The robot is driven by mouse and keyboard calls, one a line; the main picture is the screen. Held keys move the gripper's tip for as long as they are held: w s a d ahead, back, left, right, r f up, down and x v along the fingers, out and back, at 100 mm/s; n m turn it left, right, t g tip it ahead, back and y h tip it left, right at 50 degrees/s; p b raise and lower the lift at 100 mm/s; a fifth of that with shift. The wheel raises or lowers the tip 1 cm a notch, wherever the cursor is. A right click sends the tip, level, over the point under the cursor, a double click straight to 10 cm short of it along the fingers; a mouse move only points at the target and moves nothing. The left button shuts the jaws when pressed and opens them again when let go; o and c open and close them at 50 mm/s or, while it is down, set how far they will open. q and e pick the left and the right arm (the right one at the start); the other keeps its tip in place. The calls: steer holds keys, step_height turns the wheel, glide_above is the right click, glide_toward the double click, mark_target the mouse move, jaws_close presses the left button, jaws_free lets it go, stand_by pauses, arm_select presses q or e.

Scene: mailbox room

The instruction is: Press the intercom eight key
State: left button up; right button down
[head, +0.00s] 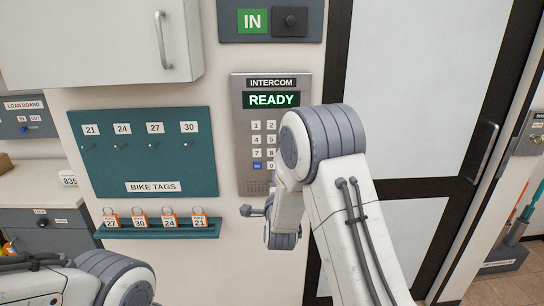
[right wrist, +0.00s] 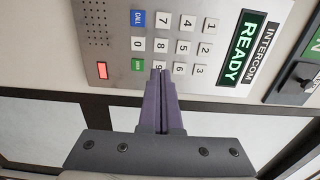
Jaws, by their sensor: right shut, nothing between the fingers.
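The intercom (head: 242,140) is a grey wall panel with a lit green READY screen (head: 271,100) and a keypad. My right forearm covers its right part in the head view. In the right wrist view the panel (right wrist: 190,68) appears turned on its side. The eight key (right wrist: 161,45) shows whole, between the seven key (right wrist: 163,19) and the nine key (right wrist: 158,66). My right gripper (right wrist: 160,72) is shut and empty, its fingertips overlapping the nine key in the picture. I cannot tell whether they touch it. My left gripper is outside the head view.
A teal bike tags board (head: 145,170) hangs left of the intercom, above a shelf (head: 150,234) with several orange-topped tags. A glass door (head: 415,90) with a dark frame stands to the right. An IN sign panel (head: 230,22) is above the intercom.

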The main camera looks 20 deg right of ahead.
steer(key=p, duration=0.7)
glide_toward(272, 152)
steer(key=x, duration=0.5)
steer(key=shift+w+f, duration=0.15)
steer(key=shift+w, duration=0.1)
steer(key=shift+w+d+f, duration=0.15)
steer(key=shift+w+d, duration=0.05)
steer(key=shift+w, duration=0.45)
steer(key=w+b, duration=0.1)
steer(key=b, duration=0.1)
steer(key=shift+d+f+b, duration=0.15)
steer(key=shift+b, duration=0.2)
steer(key=shift+r+b, duration=0.25)
steer(key=shift+b, duration=0.05)
steer(key=shift+r, duration=0.3)
steer(key=shift+d, duration=0.1)
